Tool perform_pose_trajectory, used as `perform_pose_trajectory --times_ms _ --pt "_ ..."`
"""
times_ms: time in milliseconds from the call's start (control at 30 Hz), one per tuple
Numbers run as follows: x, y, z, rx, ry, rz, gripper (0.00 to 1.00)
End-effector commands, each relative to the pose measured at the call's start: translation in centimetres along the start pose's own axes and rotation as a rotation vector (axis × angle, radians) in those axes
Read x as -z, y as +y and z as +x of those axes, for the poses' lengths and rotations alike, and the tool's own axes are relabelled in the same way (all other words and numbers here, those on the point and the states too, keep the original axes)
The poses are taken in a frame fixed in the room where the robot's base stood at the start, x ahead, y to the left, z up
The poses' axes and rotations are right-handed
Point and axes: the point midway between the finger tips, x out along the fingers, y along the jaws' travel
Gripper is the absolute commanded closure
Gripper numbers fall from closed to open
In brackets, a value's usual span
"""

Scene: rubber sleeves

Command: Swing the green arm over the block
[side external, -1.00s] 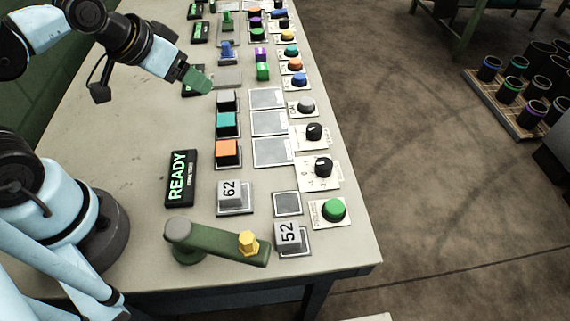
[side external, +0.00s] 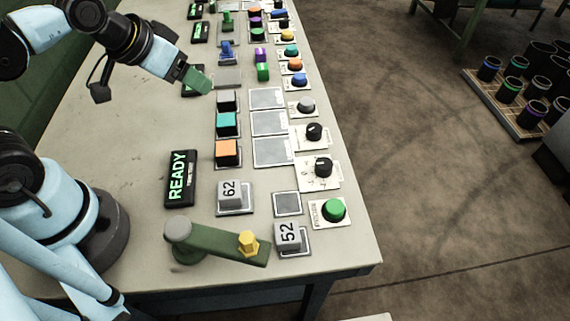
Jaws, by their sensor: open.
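The green arm (side external: 212,242) lies at the near end of the table, pivoted at its left end on a round green base. A yellow knob (side external: 248,243) stands near its right end. A block marked 52 (side external: 288,235) sits on a plate just right of the arm's free end. A block marked 62 (side external: 230,192) sits on another plate farther back. The arm's free end is beside the 52 block, over neither block. My gripper (side external: 197,82), with green fingertips, is above the table's far part, well away from the green arm. It is open and I see nothing in it.
A READY display (side external: 180,178) stands left of the 62 block. An empty plate (side external: 287,203) and a green button (side external: 334,210) lie right of it. Orange (side external: 227,152), teal (side external: 227,123) and grey blocks stand farther back. The table's left middle is clear.

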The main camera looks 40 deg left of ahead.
Motion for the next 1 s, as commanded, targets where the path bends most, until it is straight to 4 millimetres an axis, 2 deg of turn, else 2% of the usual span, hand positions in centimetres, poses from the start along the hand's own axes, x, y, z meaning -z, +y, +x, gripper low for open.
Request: perform_pose_trajectory --times_ms 67,200,267,333,567,800,1000 --pt "0.0 0.0 0.0 0.0 0.0 0.0 0.33" --pt "0.1 0.6 -0.1 -0.015 -0.013 0.04 0.53" --pt "0.1 1.4 -0.1 -0.04 -0.034 0.109 0.53" --pt "0.1 3.1 -0.4 -0.09 -0.072 0.237 0.53" --pt "-0.8 11.0 -2.5 -0.378 -0.197 0.874 0.53" --pt "-3.3 18.4 -6.4 -0.77 -0.211 1.552 0.53" --pt "-5.2 21.9 -9.2 -1.04 -0.15 1.927 0.53"
